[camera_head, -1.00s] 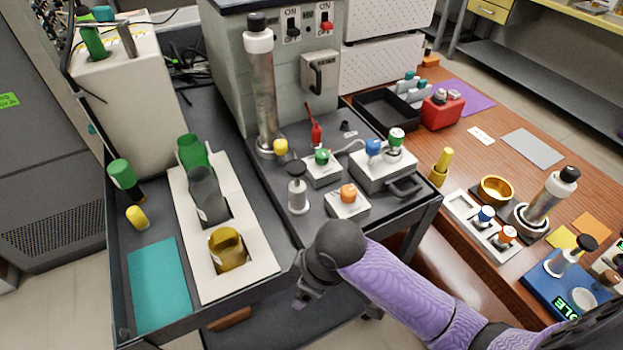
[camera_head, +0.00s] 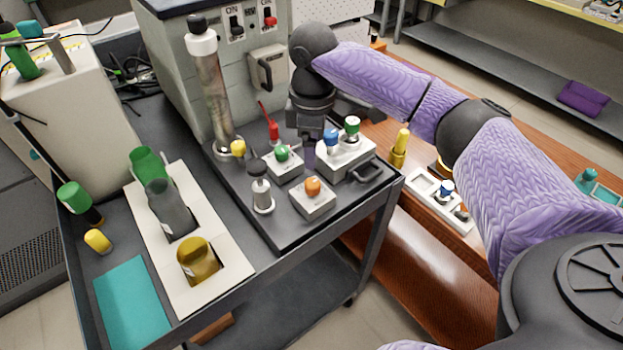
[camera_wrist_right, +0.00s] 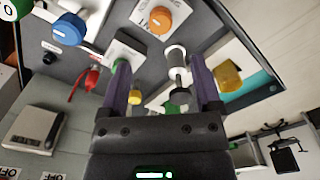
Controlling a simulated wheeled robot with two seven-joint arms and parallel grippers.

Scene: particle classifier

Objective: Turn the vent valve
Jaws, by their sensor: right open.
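I cannot read which knob is the vent valve. On the cart's dark panel are a yellow knob (camera_head: 238,148), a green knob (camera_head: 282,153), an orange knob (camera_head: 313,186), and a blue knob (camera_head: 331,136) beside another green one (camera_head: 352,124). My right gripper (camera_head: 310,152) points down over the panel, between the first green and blue knobs in the head view, open and empty. In the right wrist view its fingers (camera_wrist_right: 162,90) are spread; the left finger partly hides the green knob (camera_wrist_right: 122,72). The orange knob (camera_wrist_right: 160,19) shows beyond. My left gripper is out of view.
A tall metal cylinder (camera_head: 209,85), a red lever (camera_head: 273,130) and a white-and-black plunger (camera_head: 261,190) stand close by. The grey switch cabinet (camera_head: 190,70) rises behind. A white rack (camera_head: 187,293) with bottles is on the left. The teal mat (camera_head: 132,302) is bare.

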